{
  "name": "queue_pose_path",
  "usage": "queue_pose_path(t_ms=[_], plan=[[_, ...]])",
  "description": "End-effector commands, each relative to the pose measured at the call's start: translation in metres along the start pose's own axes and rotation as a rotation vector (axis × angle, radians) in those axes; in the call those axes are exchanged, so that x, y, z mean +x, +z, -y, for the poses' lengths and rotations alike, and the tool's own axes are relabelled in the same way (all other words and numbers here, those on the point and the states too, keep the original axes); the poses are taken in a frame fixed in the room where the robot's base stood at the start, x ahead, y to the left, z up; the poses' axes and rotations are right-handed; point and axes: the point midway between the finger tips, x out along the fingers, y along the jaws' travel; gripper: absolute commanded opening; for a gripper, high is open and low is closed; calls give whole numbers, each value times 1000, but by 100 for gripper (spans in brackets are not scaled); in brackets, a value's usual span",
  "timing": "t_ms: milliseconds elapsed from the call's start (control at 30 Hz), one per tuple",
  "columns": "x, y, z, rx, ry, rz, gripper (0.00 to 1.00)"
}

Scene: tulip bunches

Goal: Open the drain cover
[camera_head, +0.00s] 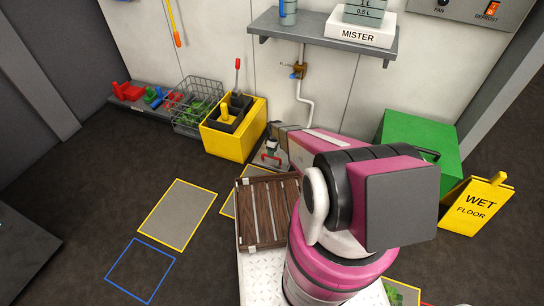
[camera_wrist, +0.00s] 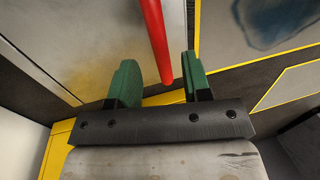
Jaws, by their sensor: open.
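A grey plate, which looks like the drain cover (camera_wrist: 95,35), lies on the floor in the wrist view, with a yellowish stain. A red bar handle (camera_wrist: 153,30) runs over it and down between my fingers. In the head view a small red handle (camera_head: 271,157) shows beside the wooden slatted crate, partly hidden by my arm. My gripper (camera_wrist: 160,78) is open, with its green fingertips on either side of the red bar. I cannot tell whether they touch it. The hinge and far edge of the cover are hidden.
The slatted wooden crate (camera_head: 262,215) is close in front. A green box (camera_head: 420,140) and a yellow wet floor sign (camera_head: 477,205) stand right. A wall pipe (camera_head: 300,95) is behind.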

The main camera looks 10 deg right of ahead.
Motion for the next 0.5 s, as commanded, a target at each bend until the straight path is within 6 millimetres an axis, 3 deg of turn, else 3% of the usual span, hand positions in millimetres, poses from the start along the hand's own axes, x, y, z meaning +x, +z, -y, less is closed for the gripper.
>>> queue_pose_path(t_ms=[200, 500], plan=[[28, 0, 0, 0, 0, 0, 44], [31, 0, 0, 0, 0, 0, 44]])
